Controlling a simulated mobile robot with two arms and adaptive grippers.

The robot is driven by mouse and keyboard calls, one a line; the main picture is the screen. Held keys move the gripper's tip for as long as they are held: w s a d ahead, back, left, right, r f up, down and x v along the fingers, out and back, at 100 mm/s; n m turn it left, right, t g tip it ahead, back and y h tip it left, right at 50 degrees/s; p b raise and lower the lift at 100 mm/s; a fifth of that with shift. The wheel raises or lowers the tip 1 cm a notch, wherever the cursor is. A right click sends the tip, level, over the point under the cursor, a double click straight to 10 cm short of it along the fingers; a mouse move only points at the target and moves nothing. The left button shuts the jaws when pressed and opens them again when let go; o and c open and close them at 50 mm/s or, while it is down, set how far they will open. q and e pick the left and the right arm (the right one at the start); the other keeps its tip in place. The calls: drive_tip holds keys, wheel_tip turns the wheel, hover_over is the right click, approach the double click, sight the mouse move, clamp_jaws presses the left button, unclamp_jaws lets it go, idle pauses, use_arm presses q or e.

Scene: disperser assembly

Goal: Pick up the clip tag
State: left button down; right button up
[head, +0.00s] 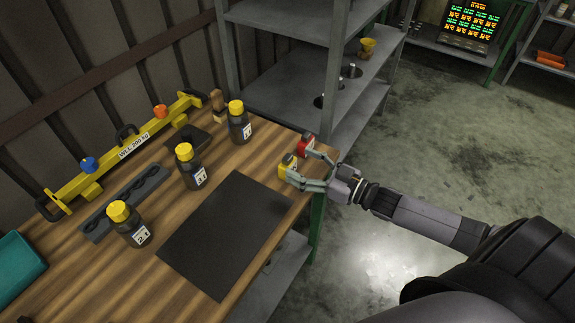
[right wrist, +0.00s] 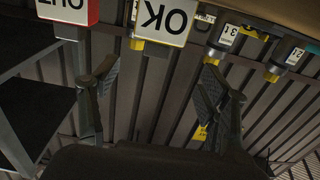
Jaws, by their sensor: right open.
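A yellow clip tag (head: 286,169) and a red clip tag (head: 306,143) stand side by side at the right edge of the wooden table. In the right wrist view, upside down, the yellow tag (right wrist: 162,20) reads "OK", and the red tag (right wrist: 66,10) has partly cut-off lettering. My right gripper (head: 297,164) is open at the table edge, its fingers reaching towards the tags. In the right wrist view, the spread fingers (right wrist: 152,82) have the yellow tag ahead between them, with nothing held. Contact cannot be told. My left gripper is out of view.
Yellow-capped bottles (head: 192,167) stand on the wooden table (head: 130,272) around a dark mat (head: 226,232). A yellow lifting bar (head: 124,152) lies along the back. A grey shelf (head: 272,70) stands behind the right corner. Open floor lies to the right.

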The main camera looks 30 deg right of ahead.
sight(288, 157)
drive_tip(key=x, duration=0.3)
drive_tip(key=p+x, duration=0.1)
drive_tip(key=shift+w+d+f, duration=0.15)
drive_tip(key=shift+w+f, duration=0.1)
drive_tip(key=shift+w, duration=0.15)
drive_tip(key=shift+w+a+f, duration=0.1)
drive_tip(key=shift+w+a, duration=0.1)
drive_tip(key=shift+w, duration=0.15)
drive_tip(key=shift+s, duration=0.1)
drive_tip(key=c, duration=1.5)
drive_tip(key=shift+c, duration=0.2)
